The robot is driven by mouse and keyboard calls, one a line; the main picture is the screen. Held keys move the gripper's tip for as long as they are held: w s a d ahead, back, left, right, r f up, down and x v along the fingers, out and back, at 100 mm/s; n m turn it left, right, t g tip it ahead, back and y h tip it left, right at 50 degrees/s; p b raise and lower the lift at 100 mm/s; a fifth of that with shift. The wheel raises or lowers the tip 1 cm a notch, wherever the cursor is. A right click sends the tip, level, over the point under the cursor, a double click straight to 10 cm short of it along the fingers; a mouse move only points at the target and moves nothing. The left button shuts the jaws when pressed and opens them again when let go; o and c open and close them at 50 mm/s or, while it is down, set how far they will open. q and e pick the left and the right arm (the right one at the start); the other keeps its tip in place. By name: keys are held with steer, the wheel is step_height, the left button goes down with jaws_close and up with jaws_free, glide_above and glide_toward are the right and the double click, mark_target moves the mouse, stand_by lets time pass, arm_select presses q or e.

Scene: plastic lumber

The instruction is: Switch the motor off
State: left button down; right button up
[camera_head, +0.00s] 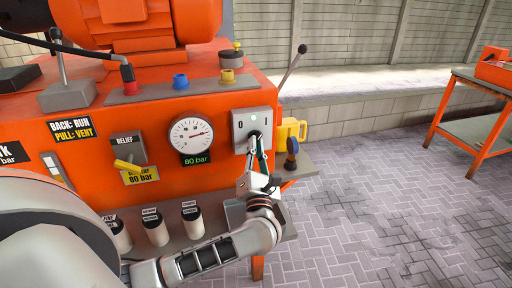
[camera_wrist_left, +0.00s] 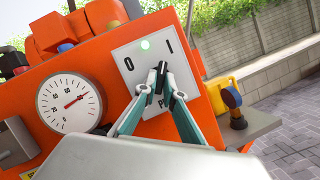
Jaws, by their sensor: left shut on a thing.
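The motor switch plate (camera_head: 240,141) is a light grey panel on the right end of the orange machine's front. It bears the marks 0 and I, and a small green light glows at its top. In the left wrist view, the plate (camera_wrist_left: 130,84) shows the 0 at left and the I at right. My left gripper (camera_head: 256,143) is at the plate, its fingers shut on the dark switch knob (camera_wrist_left: 159,70). The fingers hide much of the knob and part of the lettering below it. My right gripper is not in view.
A pressure gauge (camera_head: 192,134) with an 80 bar label sits left of the switch. A lever (camera_head: 291,68) rises behind the plate. A yellow mug (camera_head: 291,130) and a blue-headed tool (camera_head: 291,152) stand close on the right. Paved floor lies beyond, with an orange table (camera_head: 480,95).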

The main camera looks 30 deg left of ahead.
arm_select(q)
steer(key=n+g+y+b, duration=0.2)
steer(key=n+b, duration=0.3)
steer(key=n, duration=0.1)
steer(key=n+g+y+b, duration=0.2)
steer(key=n+b, duration=0.3)
steer(key=n, duration=0.2)
steer(key=w+d+n+g+y+b, duration=0.1)
steer(key=n+g+y+b, duration=0.1)
steer(key=n+b, duration=0.3)
steer(key=shift+f+n+g, duration=0.2)
steer(key=shift+n+g, duration=0.4)
steer(key=shift+n, duration=0.3)
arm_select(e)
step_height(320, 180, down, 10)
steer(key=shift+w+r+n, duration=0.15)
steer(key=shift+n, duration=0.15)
arm_select(q)
steer(key=shift+r+y, duration=0.2)
steer(key=shift+y, duration=0.1)
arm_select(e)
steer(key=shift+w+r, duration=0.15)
arm_select(q)
steer(key=c, duration=2.1)
jaws_free()
steer(key=shift+c, duration=0.2)
